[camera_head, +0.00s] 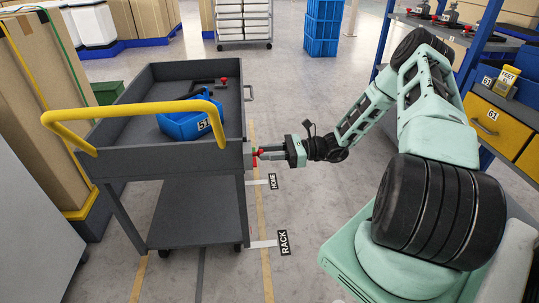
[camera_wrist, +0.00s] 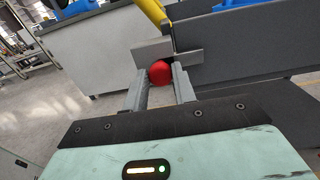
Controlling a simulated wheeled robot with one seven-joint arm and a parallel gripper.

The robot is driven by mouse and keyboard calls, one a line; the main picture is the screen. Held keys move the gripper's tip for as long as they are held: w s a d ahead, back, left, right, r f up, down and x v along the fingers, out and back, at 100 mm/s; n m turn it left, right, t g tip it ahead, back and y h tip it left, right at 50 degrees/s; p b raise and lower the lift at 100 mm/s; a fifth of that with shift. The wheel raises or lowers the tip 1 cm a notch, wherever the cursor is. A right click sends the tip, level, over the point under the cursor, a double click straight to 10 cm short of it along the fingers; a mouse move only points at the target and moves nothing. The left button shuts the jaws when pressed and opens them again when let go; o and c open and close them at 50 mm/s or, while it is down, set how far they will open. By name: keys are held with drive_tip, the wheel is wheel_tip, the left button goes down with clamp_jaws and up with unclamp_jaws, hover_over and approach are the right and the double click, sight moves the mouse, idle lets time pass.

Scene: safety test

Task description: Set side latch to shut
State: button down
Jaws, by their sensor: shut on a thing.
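The side latch shows as a red knob (camera_head: 256,153) by a small grey bracket on the right side of a dark grey cart (camera_head: 190,166). In the wrist view the round red knob (camera_wrist: 160,72) sits between my fingers, in front of a grey metal plate (camera_wrist: 152,50) at the cart's edge. My gripper (camera_head: 268,153) reaches in from the right and is shut on the red knob. The fingers also show in the wrist view (camera_wrist: 161,84). I cannot tell the latch's exact position, as my fingers hide part of it.
A yellow handle (camera_head: 130,110) rims the cart's near left end. A blue container (camera_head: 190,124) marked 51 lies in the top tray. Floor signs read HOME (camera_head: 273,181) and RACK (camera_head: 284,242). A blue rack with yellow drawers (camera_head: 491,125) stands right. Boxes stand left.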

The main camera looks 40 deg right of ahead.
drive_tip(key=c, duration=1.1)
unclamp_jaws()
drive_tip(key=shift+w+d, duration=0.2)
drive_tip(key=shift+c, duration=0.2)
drive_tip(key=v, duration=1.7)
drive_tip(key=shift+s, duration=0.2)
drive_tip(key=shift+d, duration=0.1)
